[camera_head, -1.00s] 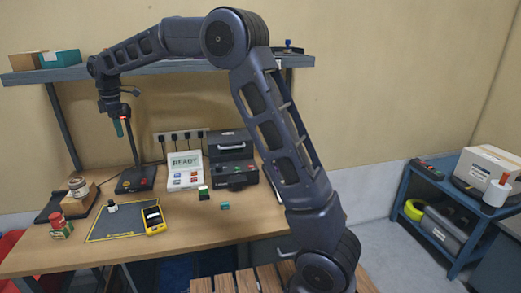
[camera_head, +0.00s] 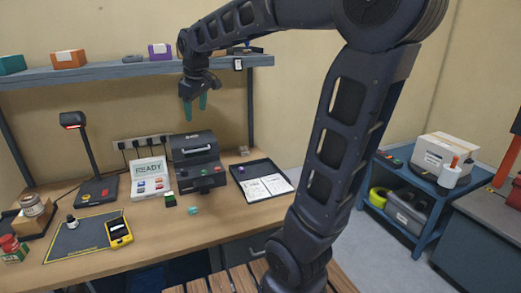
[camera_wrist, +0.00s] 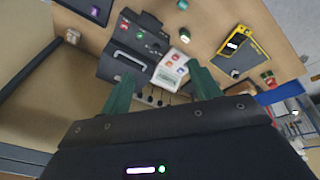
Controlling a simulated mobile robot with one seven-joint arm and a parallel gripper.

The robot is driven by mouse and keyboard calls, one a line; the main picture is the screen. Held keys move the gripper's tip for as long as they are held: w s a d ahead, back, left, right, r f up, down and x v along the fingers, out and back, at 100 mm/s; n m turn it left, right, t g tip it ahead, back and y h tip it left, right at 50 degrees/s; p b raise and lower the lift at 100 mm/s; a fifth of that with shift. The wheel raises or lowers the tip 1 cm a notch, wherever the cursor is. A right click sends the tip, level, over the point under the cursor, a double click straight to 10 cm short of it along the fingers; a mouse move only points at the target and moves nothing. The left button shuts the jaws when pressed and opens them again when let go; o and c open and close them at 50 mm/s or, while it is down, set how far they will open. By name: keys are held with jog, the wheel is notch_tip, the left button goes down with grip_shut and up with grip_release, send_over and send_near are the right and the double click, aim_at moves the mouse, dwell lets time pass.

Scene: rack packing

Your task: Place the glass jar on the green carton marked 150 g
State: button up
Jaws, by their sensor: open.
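A glass jar (camera_head: 31,204) with pale contents stands on a brown box (camera_head: 38,221) at the left of the workbench in the head view. In front of it is a small green item with a red top (camera_head: 13,250); I cannot tell whether it is a carton, and no 150 g marking is readable. A teal-green box (camera_head: 11,64) sits at the left end of the shelf. My gripper (camera_head: 195,106) is open and empty, pointing down above the bench's back, well right of the jar. Its green fingers also show in the wrist view (camera_wrist: 158,72).
The bench (camera_head: 140,246) holds a dark mat (camera_head: 85,238), a yellow device (camera_head: 119,231), a lamp (camera_head: 85,150), a black machine (camera_head: 196,160) and a tray with papers (camera_head: 262,182). Orange (camera_head: 68,59) and purple (camera_head: 160,51) boxes stand on the shelf. The bench front is partly clear.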

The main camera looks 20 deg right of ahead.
jog(key=s+d+f+m, duration=0.4)
jog(key=s+d, duration=0.3)
jog(key=s, duration=0.2)
jog(key=s+d+f+m+t, duration=0.1)
jog(key=s+d+f+m, duration=0.4)
jog(key=s+d, duration=0.3)
jog(key=shift+s+f+h, duration=0.2)
jog(key=shift+s+h, duration=0.1)
jog(key=shift+s, duration=0.35)
